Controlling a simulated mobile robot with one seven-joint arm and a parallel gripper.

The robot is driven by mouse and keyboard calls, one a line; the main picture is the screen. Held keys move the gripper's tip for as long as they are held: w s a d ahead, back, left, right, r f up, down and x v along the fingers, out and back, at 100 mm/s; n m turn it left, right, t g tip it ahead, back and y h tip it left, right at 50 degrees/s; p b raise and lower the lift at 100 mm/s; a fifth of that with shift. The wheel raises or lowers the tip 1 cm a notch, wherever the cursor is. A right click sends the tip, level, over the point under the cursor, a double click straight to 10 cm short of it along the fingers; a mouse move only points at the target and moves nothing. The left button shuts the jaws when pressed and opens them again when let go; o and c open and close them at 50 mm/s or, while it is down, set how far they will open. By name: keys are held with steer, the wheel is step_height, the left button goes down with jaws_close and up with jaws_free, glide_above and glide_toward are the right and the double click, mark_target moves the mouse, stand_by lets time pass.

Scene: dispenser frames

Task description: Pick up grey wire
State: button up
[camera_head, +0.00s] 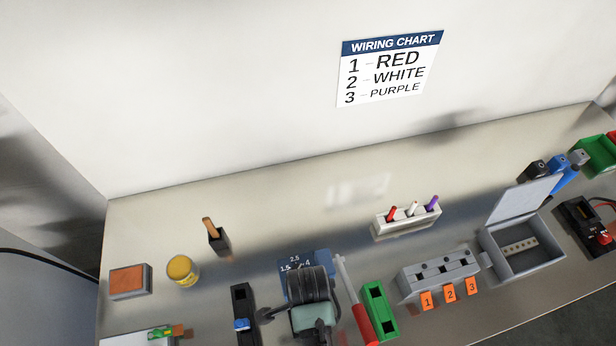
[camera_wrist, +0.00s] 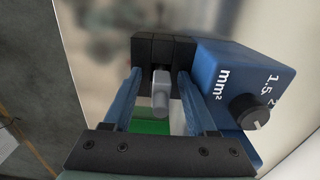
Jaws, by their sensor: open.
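A short light-grey rod (camera_wrist: 161,92), which looks like the grey wire's end, sticks out of a black block (camera_wrist: 163,47) in the wrist view. My gripper (camera_wrist: 160,85) is open, with one finger on each side of the rod and visible gaps between. The black block adjoins a blue box (camera_wrist: 240,85) marked "mm²" with a black dial. In the head view the blue box (camera_head: 290,262) is partly hidden behind my gripper (camera_head: 312,312), and the grey wire there cannot be made out.
A white holder (camera_head: 408,226) with red, white and purple pieces stands behind a grey block with slots numbered 1 to 3 (camera_head: 440,278). A green block (camera_head: 379,312) and red-handled tool (camera_head: 363,322) lie close to my gripper's right. An open grey box (camera_head: 520,262) stands further right.

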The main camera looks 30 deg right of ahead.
jaws_close()
stand_by(0.4)
